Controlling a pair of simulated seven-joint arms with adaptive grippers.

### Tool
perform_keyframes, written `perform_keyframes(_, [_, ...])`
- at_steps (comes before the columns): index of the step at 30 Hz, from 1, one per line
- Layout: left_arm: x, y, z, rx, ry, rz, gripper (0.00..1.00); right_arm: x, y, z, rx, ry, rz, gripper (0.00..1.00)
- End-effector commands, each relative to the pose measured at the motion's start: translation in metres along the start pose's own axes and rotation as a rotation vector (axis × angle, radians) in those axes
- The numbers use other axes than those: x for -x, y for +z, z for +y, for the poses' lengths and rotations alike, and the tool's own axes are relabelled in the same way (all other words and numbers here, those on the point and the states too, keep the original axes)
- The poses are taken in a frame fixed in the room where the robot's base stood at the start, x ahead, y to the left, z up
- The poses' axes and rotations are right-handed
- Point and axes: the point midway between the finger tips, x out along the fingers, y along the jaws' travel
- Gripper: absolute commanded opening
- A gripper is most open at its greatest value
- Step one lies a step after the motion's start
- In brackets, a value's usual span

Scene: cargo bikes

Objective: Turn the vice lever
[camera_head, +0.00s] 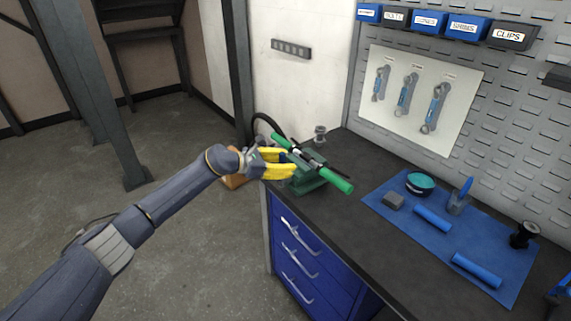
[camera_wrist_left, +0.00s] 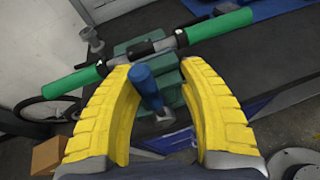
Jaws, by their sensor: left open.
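The green vice (camera_head: 306,181) stands on the dark bench top near its left corner. A bar with green grips (camera_head: 340,182) lies across its top. In the left wrist view the vice (camera_wrist_left: 165,62) shows behind a lever with a blue knob (camera_wrist_left: 142,78) and a grey shaft. My left gripper (camera_head: 293,164) has yellow fingers and is open at the near side of the vice. In the left wrist view the lever stands between the open fingers (camera_wrist_left: 158,75), with space visible on its right side. Whether a finger touches it I cannot tell. My right gripper is not in view.
A blue mat (camera_head: 480,255) on the bench to the right holds several small items. Blue drawers (camera_head: 300,250) are below the bench top. A cardboard box (camera_head: 235,181) is left of the bench. A pegboard (camera_head: 500,120) rises behind.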

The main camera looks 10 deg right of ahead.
Motion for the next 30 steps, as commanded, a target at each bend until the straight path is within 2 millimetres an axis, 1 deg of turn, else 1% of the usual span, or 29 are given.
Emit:
perform_keyframes(4, [0.004, 0.000, 0.002, -0.001, 0.003, 0.000, 0.41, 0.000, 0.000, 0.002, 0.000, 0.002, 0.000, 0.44])
perform_keyframes(7, [0.013, 0.000, 0.002, -0.001, 0.003, 0.000, 0.41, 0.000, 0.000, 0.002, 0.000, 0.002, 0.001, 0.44])
perform_keyframes(11, [0.033, -0.001, 0.002, -0.002, 0.004, 0.001, 0.41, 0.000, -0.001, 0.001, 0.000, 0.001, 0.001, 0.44])
perform_keyframes(18, [0.074, -0.001, 0.001, -0.001, 0.003, 0.001, 0.41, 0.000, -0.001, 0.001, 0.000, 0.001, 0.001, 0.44])
perform_keyframes(21, [0.089, 0.000, 0.001, -0.001, 0.001, 0.001, 0.41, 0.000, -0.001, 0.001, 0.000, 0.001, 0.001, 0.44])
perform_keyframes(25, [0.104, 0.000, 0.000, 0.000, 0.000, 0.001, 0.41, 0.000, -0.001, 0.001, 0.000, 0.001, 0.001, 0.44])
perform_keyframes(30, [0.116, 0.000, 0.000, 0.000, -0.001, 0.000, 0.41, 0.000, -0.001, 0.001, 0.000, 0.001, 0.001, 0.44])
